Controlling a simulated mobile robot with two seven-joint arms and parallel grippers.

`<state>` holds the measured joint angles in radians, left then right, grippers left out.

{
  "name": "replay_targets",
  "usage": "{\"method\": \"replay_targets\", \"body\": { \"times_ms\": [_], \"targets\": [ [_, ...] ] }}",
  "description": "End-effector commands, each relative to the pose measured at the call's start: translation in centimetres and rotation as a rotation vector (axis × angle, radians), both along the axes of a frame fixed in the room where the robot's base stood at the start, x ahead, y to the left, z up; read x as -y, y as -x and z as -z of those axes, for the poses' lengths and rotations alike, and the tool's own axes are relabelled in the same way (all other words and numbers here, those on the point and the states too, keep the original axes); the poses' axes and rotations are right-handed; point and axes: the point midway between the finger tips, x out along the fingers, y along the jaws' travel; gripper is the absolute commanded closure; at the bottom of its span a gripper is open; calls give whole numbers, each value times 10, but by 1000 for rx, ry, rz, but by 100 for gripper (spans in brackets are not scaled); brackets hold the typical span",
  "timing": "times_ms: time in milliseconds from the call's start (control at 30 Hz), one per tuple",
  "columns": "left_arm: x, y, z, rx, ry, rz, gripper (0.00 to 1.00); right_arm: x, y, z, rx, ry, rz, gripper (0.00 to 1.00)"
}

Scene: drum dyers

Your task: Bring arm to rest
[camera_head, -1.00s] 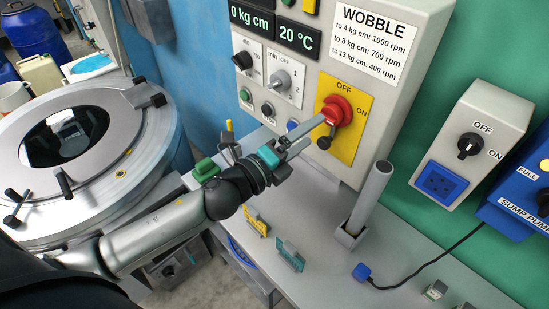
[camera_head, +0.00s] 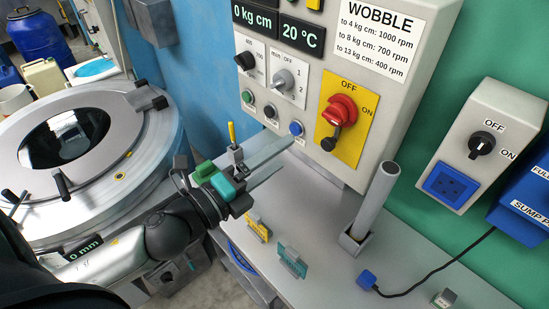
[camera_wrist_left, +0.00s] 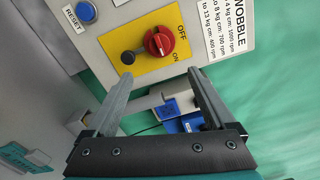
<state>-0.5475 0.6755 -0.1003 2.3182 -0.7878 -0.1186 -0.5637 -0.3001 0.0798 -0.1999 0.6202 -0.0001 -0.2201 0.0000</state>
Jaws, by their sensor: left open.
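My left gripper (camera_head: 286,152) is open and empty in the head view. It is in front of the control box, below its row of buttons and above the bench. The red rotary switch (camera_head: 341,108) on its yellow plate is up and right of the fingertips, apart from them. In the left wrist view the two fingers (camera_wrist_left: 160,80) are spread with nothing between them. The red switch (camera_wrist_left: 160,42) shows beyond them there. My right gripper is in neither view.
The control box (camera_head: 385,95) rises behind the fingers. A grey upright tube (camera_head: 375,203) stands on the bench at the right. A yellow clip (camera_head: 258,226) and a teal clip (camera_head: 291,262) are below the gripper. The round metal drum (camera_head: 115,195) is at the left.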

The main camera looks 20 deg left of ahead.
Motion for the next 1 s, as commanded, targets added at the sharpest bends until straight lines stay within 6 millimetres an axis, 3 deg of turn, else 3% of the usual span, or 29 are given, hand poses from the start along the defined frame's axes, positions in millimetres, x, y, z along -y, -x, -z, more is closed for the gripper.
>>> {"method": "replay_targets", "body": {
  "times_ms": [467, 667, 833, 1000],
  "targets": [
    [-1, 0, 0, -3, 5, -5, 12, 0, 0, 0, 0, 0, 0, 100],
    [-20, -6, 7, -89, 157, -150, 12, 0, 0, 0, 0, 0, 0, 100],
    [-51, -4, 33, -263, 427, -400, 12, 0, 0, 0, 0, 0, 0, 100],
    [-69, 15, 73, -467, 695, -644, 12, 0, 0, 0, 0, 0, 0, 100]
  ]
}}
